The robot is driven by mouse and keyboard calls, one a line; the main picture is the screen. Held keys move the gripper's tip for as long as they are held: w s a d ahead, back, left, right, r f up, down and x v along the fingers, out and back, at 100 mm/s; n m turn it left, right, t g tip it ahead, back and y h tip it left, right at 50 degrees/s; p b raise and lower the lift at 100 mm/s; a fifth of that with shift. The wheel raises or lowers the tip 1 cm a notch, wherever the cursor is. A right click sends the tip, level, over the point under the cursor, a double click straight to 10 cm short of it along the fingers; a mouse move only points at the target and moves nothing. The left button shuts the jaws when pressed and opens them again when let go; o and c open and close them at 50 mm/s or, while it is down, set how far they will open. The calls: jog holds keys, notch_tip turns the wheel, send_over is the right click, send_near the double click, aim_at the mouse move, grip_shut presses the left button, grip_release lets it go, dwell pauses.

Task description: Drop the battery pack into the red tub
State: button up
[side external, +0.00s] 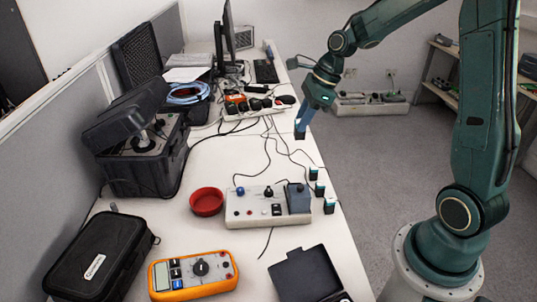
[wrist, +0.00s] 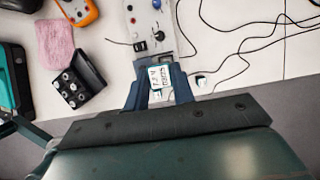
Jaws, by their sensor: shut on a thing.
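The red tub (side external: 206,202) is a shallow round dish on the white table, left of the grey control box; I do not see it in the wrist view. My gripper (side external: 300,131) is above the table's right side, pointing down, beyond the tub and to its right. In the wrist view my gripper (wrist: 157,88) is shut on a battery pack (wrist: 161,74) with a white printed label and teal edges, held between the two dark fingers. In the side view the held pack is too small to make out clearly.
Several small teal-topped blocks (side external: 319,188) stand along the table's right edge. The control box (side external: 255,207) with knobs is beside the tub. An orange multimeter (side external: 194,274) and an open black case (side external: 307,274) lie nearer. Loose cables (side external: 268,140) cross the table.

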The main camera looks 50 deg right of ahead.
jog(key=shift+w+a+f, duration=0.15)
jog(key=shift+w+f, duration=0.1)
jog(key=shift+w, duration=0.3)
jog(key=w+a+f, duration=0.6)
jog(key=w, duration=0.4)
send_over(214, 202)
notch_tip(214, 202, down, 10)
jog(key=shift+r, duration=0.1)
jog(key=shift+s+f, duration=0.1)
jog(key=shift+f, duration=2.85)
